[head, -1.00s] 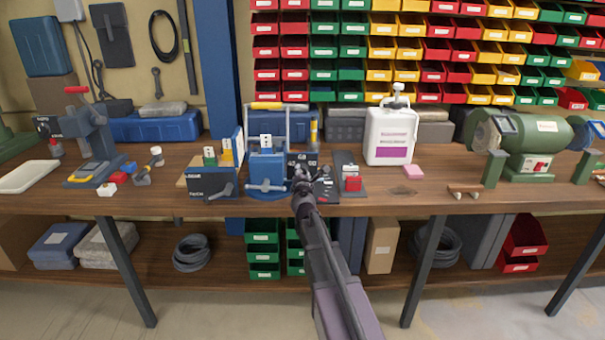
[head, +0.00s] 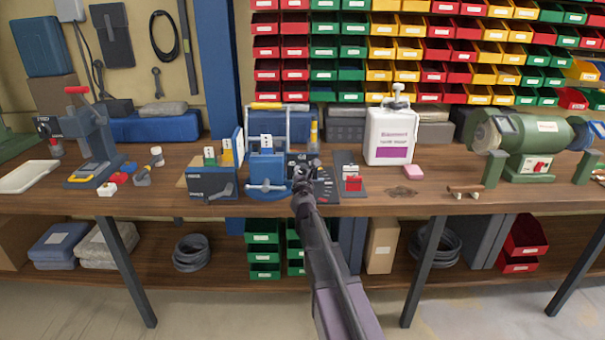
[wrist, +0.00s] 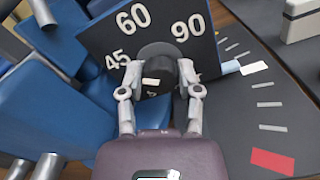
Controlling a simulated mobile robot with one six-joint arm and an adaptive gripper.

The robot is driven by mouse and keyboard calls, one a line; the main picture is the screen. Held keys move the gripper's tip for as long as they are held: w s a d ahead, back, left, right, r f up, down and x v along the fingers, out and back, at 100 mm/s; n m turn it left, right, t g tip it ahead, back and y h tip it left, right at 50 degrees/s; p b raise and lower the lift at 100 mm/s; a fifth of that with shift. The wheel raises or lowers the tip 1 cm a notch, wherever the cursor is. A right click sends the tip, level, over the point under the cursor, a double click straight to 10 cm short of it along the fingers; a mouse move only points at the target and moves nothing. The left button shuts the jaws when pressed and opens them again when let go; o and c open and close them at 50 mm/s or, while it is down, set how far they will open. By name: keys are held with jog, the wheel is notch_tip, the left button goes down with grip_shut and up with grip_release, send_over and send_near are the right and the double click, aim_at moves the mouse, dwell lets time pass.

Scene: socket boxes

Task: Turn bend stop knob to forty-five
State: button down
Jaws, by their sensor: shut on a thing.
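The bend stop knob (wrist: 168,72) is a dark round knob on a dark panel (wrist: 112,27) with white numbers 45, 60 and 90 around it. A small white mark shows on the knob; I cannot tell which number it points to. My gripper (wrist: 158,77) has one finger on each side of the knob and is shut on it. In the head view my gripper (head: 306,174) is at the panel beside the blue bender (head: 267,168), and it hides the knob there.
In the head view a red-switched box (head: 352,183) and a white jug (head: 391,135) stand to the right. The blue bender is close on the left.

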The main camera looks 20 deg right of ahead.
jog(key=shift+c, duration=1.5)
grip_release()
jog(key=shift+w, duration=0.1)
jog(key=shift+s, duration=0.2)
jog(key=v, duration=1.1)
jog(key=shift+s, duration=0.3)
jog(key=shift+a, duration=0.1)
